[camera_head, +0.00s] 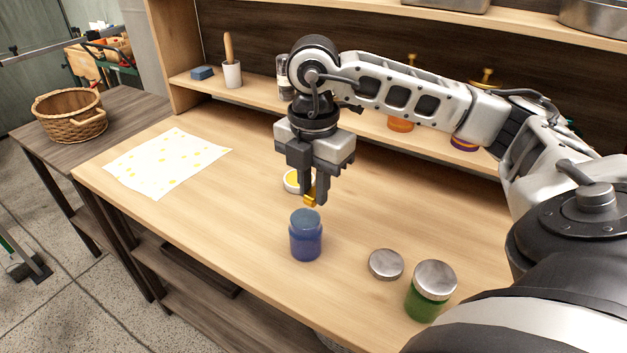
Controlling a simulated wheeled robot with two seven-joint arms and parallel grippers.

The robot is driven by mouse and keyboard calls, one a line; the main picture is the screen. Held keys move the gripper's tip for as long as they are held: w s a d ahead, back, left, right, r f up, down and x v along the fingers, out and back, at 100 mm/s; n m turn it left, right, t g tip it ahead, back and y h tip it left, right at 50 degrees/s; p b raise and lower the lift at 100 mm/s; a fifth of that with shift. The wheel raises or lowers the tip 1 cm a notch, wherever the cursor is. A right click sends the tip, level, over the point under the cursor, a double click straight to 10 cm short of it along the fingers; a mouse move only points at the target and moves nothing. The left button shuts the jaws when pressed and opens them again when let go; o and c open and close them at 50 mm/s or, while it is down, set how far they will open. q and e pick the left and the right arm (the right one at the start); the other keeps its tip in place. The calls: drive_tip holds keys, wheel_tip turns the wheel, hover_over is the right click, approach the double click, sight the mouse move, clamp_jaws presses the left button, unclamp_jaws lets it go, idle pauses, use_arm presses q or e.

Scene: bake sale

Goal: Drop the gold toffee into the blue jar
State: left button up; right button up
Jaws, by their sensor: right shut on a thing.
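The gold toffee (310,201) is held between the fingertips of my right gripper (314,198), which points down and is shut on it. The fingers hide part of the toffee. The blue jar (306,240) stands upright on the wooden table, just below the gripper in the picture. No lid shows on the blue jar, and the toffee appears above and close to its rim. I cannot tell whether the toffee is exactly over the opening. My left gripper is not in view.
A loose silver lid (385,264) and a green jar with a silver lid (431,290) are right of the blue jar. A small white dish with yellow contents (292,181) is behind the gripper. A yellow-dotted white cloth (166,162) lies left. A shelf (258,97) runs along the back.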

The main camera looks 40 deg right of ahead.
sight(314, 191)
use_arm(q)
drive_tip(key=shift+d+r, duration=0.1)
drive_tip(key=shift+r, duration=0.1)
use_arm(e)
drive_tip(key=shift+f, duration=0.1)
drive_tip(key=o, duration=0.8)
drive_tip(key=shift+r, duration=0.35)
use_arm(q)
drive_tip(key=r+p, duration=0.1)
drive_tip(key=p, duration=0.1)
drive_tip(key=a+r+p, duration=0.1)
drive_tip(key=p, duration=0.2)
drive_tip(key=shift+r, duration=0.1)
use_arm(e)
wheel_tip(314, 191, up, 15)
drive_tip(key=shift+r, duration=0.15)
